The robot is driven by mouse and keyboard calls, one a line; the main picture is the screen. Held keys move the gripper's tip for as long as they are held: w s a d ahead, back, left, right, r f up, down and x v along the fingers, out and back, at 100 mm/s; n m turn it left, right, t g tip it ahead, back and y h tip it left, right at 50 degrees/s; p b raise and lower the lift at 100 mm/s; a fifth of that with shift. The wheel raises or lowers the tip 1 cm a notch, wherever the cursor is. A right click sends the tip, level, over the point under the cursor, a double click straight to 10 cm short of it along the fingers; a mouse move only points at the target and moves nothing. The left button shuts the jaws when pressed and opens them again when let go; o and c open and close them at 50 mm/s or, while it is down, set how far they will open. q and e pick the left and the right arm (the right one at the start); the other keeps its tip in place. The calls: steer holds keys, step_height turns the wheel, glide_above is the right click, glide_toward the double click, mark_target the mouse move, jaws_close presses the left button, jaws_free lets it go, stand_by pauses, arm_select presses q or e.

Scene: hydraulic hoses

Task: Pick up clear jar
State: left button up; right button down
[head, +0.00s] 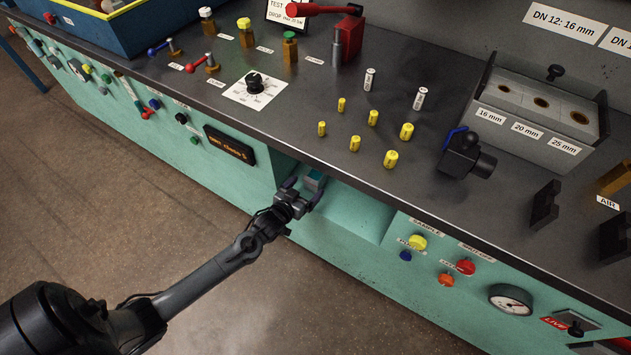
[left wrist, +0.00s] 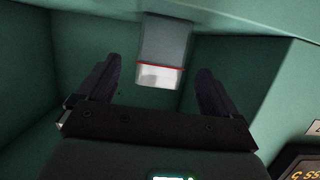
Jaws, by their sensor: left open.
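The clear jar (left wrist: 163,50) stands in a green-walled recess in the bench front. In the left wrist view it looks grey and see-through, with a thin red line and a pale part at one end. In the head view only a small part of it (head: 315,181) shows past my gripper. My left gripper (head: 304,186) reaches into the recess. Its two open fingers (left wrist: 157,68) lie on either side of the jar, with a gap on each side in the wrist view. My right gripper is not in view.
The recess (head: 352,212) has side walls close to my gripper, and the bench top (head: 300,140) overhangs it. Several yellow fittings (head: 390,159) and a black device (head: 465,155) stand on top. Buttons (head: 418,242) and a gauge (head: 511,299) are on the front panel.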

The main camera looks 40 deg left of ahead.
mark_target(310, 183)
arm_select(q)
steer(key=shift+w+a+f, duration=0.1)
steer(key=shift+w+f, duration=0.05)
steer(key=shift+w, duration=0.55)
steer(key=shift+w+a+f+b, duration=0.1)
steer(key=shift+w+f+b, duration=0.15)
steer(key=shift+w+b, duration=0.25)
steer(key=b+x, duration=0.2)
steer(key=x, duration=0.1)
steer(key=shift+r, duration=0.1)
steer(key=shift+w+a+b, duration=0.1)
steer(key=shift+w+b, duration=0.25)
steer(key=shift+w, duration=0.3)
steer(key=shift+s, duration=0.1)
steer(key=shift+c, duration=0.2)
steer(key=c, duration=1)
steer(key=shift+r, duration=0.1)
